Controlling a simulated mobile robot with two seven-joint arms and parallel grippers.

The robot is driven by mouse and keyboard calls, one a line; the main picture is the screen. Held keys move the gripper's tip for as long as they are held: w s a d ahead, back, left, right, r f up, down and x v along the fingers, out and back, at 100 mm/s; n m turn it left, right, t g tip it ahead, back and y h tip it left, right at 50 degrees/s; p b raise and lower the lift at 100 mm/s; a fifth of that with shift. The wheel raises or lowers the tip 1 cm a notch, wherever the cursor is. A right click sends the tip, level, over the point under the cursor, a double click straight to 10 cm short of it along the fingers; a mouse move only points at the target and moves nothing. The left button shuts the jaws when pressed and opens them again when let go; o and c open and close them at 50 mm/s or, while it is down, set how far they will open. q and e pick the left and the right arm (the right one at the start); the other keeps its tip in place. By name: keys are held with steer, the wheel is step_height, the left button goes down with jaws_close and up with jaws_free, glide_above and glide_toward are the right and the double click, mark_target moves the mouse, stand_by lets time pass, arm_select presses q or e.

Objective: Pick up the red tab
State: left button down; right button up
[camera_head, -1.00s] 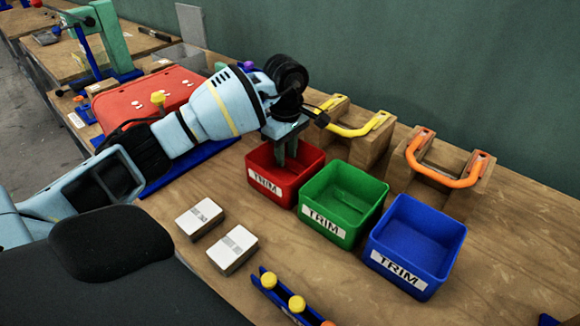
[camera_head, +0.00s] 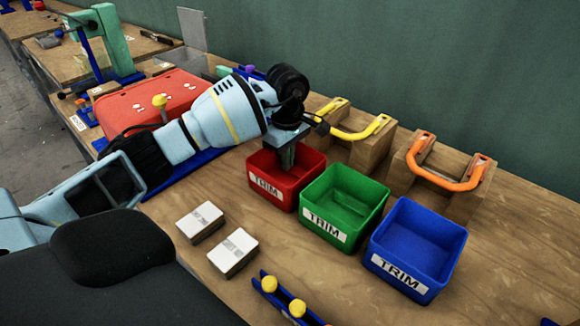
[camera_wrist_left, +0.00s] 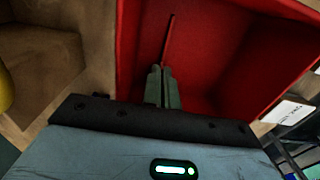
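The red tab (camera_wrist_left: 169,38) shows in the left wrist view as a thin red strip inside the red TRIM bin (camera_head: 274,191). The bin also fills much of the left wrist view (camera_wrist_left: 215,55). My left gripper (camera_head: 286,165) points down into this bin. In the left wrist view its fingers (camera_wrist_left: 161,70) are close together, with the near end of the tab between their tips. The rest of the tab sticks out beyond them. In the head view the tab is hidden by the bin and gripper. My right gripper is not in view.
A green TRIM bin (camera_head: 334,236) and a blue TRIM bin (camera_head: 408,284) stand to the right. Behind are wooden blocks with a yellow handle (camera_head: 365,133) and an orange handle (camera_head: 450,181). Two white-topped blocks (camera_head: 232,250) lie in front. A red panel (camera_head: 135,112) is at left.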

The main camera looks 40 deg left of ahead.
arm_select(q)
step_height(320, 180, up, 10)
stand_by(0.5)
